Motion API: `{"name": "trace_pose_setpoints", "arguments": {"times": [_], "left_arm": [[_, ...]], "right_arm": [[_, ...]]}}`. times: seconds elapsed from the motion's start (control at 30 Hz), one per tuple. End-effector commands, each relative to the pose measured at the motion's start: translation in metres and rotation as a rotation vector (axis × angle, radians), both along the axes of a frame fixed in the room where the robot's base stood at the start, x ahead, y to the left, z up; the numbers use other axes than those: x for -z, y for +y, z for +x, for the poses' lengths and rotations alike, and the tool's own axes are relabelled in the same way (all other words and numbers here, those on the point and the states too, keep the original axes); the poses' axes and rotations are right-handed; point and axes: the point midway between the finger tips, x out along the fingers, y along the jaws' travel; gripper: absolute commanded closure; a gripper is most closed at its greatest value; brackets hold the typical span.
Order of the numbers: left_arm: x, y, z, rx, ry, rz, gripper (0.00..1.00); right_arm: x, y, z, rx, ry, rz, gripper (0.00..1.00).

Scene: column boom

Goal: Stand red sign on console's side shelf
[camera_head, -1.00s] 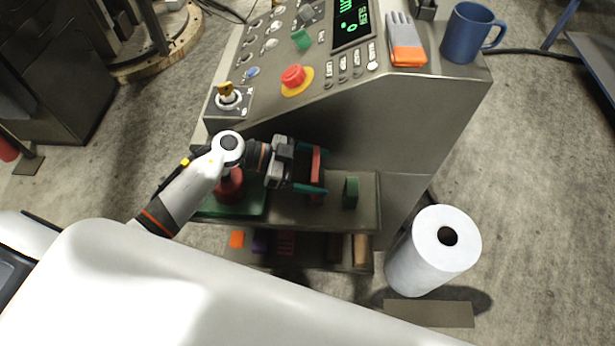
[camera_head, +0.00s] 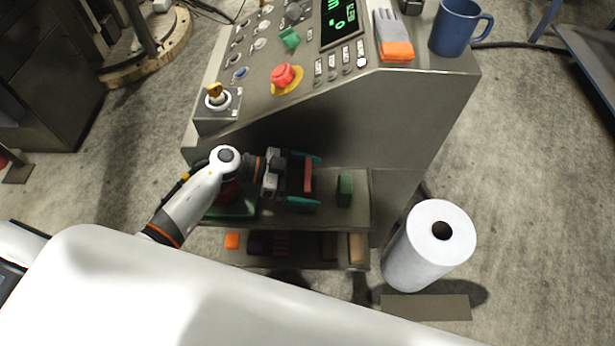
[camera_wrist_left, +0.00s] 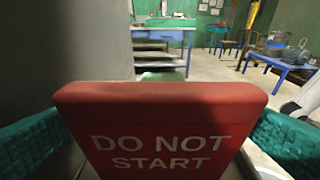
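The red sign (camera_head: 308,174), lettered "DO NOT START", is upright on or just over the console's side shelf (camera_head: 328,212); its foot is hard to see. It fills the middle of the left wrist view (camera_wrist_left: 160,125). My left gripper (camera_head: 305,180) reaches in from the left, with teal fingers on either side of the sign. The fingers look spread, with a narrow gap beside the near finger and low down in the wrist view. My right gripper is not in view.
A green block (camera_head: 345,190) stands on the shelf just right of the sign. A green base with a red item (camera_head: 228,192) is partly hidden under my left arm. A lower shelf holds several small blocks. The console (camera_head: 400,120) rises behind; a paper roll (camera_head: 415,262) stands right.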

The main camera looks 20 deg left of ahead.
Motion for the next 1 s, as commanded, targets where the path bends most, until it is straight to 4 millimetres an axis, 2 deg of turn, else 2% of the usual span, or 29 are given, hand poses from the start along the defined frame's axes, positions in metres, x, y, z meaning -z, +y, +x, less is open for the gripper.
{"name": "trace_pose_setpoints", "arguments": {"times": [0.1,0.23,0.5,0.7,0.8,1.0], "left_arm": [[-0.003,0.000,0.000,-0.001,-0.001,0.000,0.00],[-0.004,0.014,-0.003,-0.001,-0.001,0.005,0.00],[-0.020,0.067,-0.020,0.000,0.001,0.007,0.00],[-0.031,0.098,-0.028,0.000,0.000,0.005,0.00],[-0.035,0.106,-0.031,0.000,0.001,0.003,0.00],[-0.038,0.111,-0.032,0.001,0.000,0.000,0.00]], "right_arm": [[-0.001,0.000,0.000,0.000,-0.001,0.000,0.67],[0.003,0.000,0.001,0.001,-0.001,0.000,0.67],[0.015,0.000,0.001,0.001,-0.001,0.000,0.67],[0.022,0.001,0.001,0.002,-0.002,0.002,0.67],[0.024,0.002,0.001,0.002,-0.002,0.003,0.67],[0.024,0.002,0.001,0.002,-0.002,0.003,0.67]]}}
